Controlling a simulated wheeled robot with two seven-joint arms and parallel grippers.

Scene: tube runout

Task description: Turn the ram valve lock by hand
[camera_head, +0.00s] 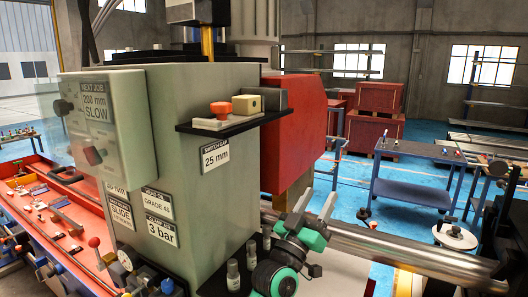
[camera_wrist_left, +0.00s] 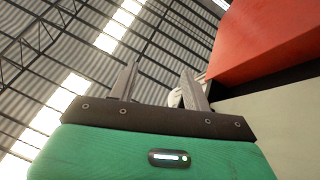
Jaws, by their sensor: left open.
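My left gripper (camera_head: 318,200) is at the lower middle of the head view, fingers pointing up, in front of the red housing and the steel bar. In the left wrist view the left gripper (camera_wrist_left: 160,70) is open, with nothing between its fingers. I cannot tell for sure which part is the ram valve lock. On the grey-green machine (camera_head: 200,150), a red-orange knob (camera_head: 221,109) sits on a dark shelf, apart from the gripper. A red-balled lever (camera_head: 94,242) and a round gauge (camera_head: 125,260) are at the lower left. My right gripper is not seen.
A red housing (camera_head: 295,130) stands behind the shelf and shows at the upper right of the wrist view (camera_wrist_left: 265,40). A thick steel bar (camera_head: 400,253) runs to the right. Small bottles (camera_head: 233,275) stand beside my left arm. A blue cart (camera_head: 415,165) is farther back.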

